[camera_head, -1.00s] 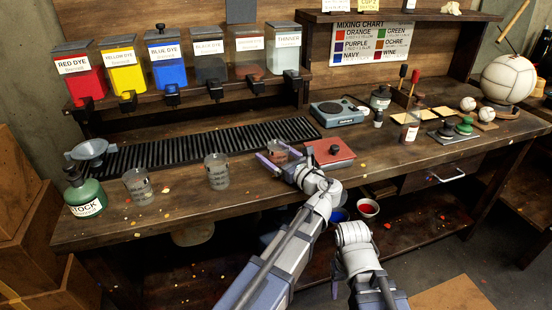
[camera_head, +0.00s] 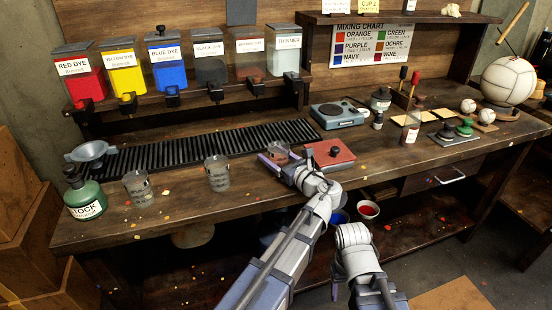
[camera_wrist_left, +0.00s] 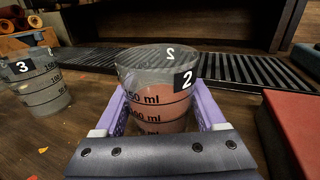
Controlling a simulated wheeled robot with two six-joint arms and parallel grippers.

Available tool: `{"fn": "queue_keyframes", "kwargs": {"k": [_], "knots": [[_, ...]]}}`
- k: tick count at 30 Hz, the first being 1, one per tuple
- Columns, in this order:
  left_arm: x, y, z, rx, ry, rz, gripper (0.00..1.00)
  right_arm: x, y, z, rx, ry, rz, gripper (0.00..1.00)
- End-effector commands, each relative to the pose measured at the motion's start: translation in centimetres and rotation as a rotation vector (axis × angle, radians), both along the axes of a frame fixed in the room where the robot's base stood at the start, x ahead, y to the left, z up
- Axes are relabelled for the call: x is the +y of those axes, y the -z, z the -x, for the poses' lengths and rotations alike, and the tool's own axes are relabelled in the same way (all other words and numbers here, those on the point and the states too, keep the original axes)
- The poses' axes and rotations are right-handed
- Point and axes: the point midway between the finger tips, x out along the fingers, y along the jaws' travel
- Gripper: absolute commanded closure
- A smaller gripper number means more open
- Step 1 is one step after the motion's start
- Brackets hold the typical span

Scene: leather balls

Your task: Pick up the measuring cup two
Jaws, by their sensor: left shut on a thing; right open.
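Measuring cup two (camera_wrist_left: 158,84) is a clear cup with a black "2" label, ml marks and reddish contents. In the head view it (camera_head: 279,150) stands upright at the bench's middle, left of a red book-like block (camera_head: 331,153). My left gripper (camera_head: 276,160) is shut on it, with one lilac finger on each side in the left wrist view (camera_wrist_left: 158,112). The cup's lower part is hidden by the gripper, so I cannot tell whether it touches the bench. My right arm shows at the lower right of the head view, but its gripper is not visible.
Measuring cup three (camera_wrist_left: 42,82) stands to the left in the wrist view. Two clear cups (camera_head: 217,174) (camera_head: 138,188) and a green stock bottle (camera_head: 84,194) stand on the left bench. A black ribbed rack (camera_head: 200,147) lies behind. A grey scale (camera_head: 338,114) stands back right.

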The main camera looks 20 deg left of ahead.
Motion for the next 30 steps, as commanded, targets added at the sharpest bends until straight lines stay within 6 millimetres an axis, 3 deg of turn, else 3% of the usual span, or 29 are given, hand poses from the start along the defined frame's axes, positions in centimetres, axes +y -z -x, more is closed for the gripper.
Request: {"fn": "queue_keyframes", "kwargs": {"k": [14, 30], "knots": [[0.0, -1.3, 0.0, 0.0, 0.0, 0.0, 0.9, 0.0, -1.3, 0.0, 0.0, 0.0, 0.0, 0.37], [0.0, -5.7, 0.0, 0.0, 0.0, 0.0, 0.9, 0.0, -5.6, 0.0, 0.0, 0.0, 0.0, 0.37]]}}
